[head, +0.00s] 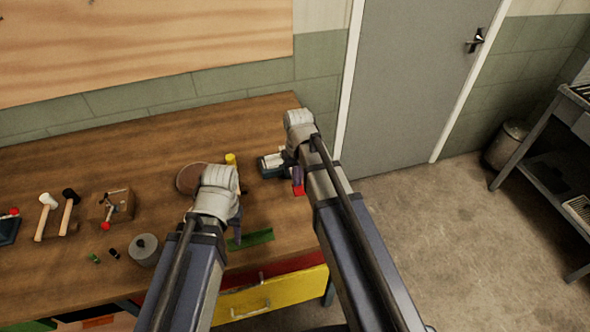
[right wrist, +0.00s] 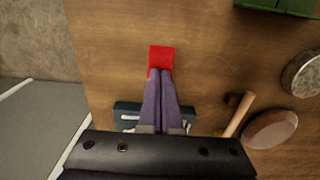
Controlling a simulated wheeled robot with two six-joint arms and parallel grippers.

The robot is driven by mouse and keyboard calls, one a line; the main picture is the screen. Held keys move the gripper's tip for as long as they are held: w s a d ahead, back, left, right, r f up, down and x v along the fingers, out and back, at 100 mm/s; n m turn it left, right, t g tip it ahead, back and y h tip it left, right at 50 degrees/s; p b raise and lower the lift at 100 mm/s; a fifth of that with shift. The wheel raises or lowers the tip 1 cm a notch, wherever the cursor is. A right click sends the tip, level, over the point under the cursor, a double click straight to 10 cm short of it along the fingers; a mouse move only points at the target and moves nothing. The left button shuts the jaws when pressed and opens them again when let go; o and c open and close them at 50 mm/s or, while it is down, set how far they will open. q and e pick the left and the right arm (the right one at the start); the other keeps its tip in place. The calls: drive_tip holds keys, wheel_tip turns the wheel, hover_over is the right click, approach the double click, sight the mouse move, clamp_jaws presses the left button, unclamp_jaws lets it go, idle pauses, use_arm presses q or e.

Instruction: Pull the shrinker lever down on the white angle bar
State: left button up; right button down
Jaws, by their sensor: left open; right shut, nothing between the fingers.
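The shrinker (head: 268,167) is a dark blue-grey tool with pale parts near the bench's right end. It also shows in the right wrist view (right wrist: 127,108), partly behind my fingers. Its red lever grip (head: 298,189) sticks out towards the bench front, and is a red block in the right wrist view (right wrist: 161,57). My right gripper (right wrist: 160,73) is shut and empty, its purple fingertips at the red grip's near edge; I cannot tell if they touch. My left gripper (head: 238,232) is open above the bench, left of the shrinker. I cannot clearly make out the white angle bar.
A green piece (head: 251,240) lies near the bench front. A brown disc (head: 191,178) and a yellow item (head: 231,159) are behind my left gripper.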

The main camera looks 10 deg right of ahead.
wheel_tip(320, 180, up, 10)
drive_tip(key=p, duration=0.9)
idle(0.6)
drive_tip(key=s+a+f+n+b, duration=0.1)
drive_tip(key=s+a+f+b, duration=0.2)
drive_tip(key=s+a, duration=0.2)
drive_tip(key=s+a+f+n+h+b, duration=0.1)
drive_tip(key=s+a+f+n+b, duration=0.1)
drive_tip(key=s+a, duration=0.3)
drive_tip(key=s+f+b, duration=0.1)
drive_tip(key=s, duration=0.3)
drive_tip(key=shift+s+a+f, duration=0.15)
drive_tip(key=shift+a+f, duration=0.05)
drive_tip(key=shift+a, duration=0.05)
